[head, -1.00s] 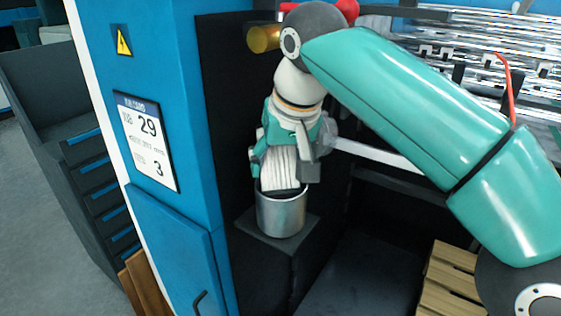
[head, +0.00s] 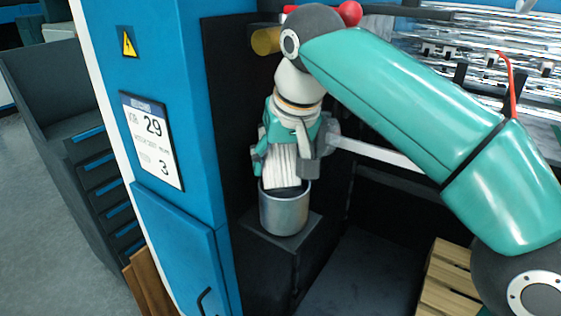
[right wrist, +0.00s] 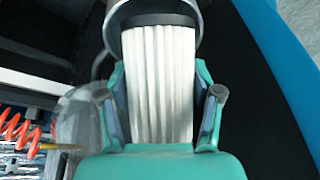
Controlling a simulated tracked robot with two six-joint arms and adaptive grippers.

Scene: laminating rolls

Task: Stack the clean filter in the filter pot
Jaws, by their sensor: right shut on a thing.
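The clean filter (head: 284,166) is white and pleated with a dark end band. My right gripper (head: 289,150) is shut on it and holds it upright over the filter pot (head: 284,212), a grey metal cylinder on a dark block. The filter's lower end is at the pot's mouth and seems to be just inside the rim. In the right wrist view, the filter (right wrist: 160,85) stands between the two fingers of the gripper (right wrist: 166,100), and its dark band lies within the pot's rim (right wrist: 118,22). How deep it sits is hidden. My left gripper is out of view.
A blue cabinet (head: 165,80) with a job sign (head: 152,140) stands close left of the pot. The dark block (head: 282,250) carries the pot. A wooden pallet (head: 445,285) lies at the lower right. Machine rollers (head: 450,50) are behind my arm.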

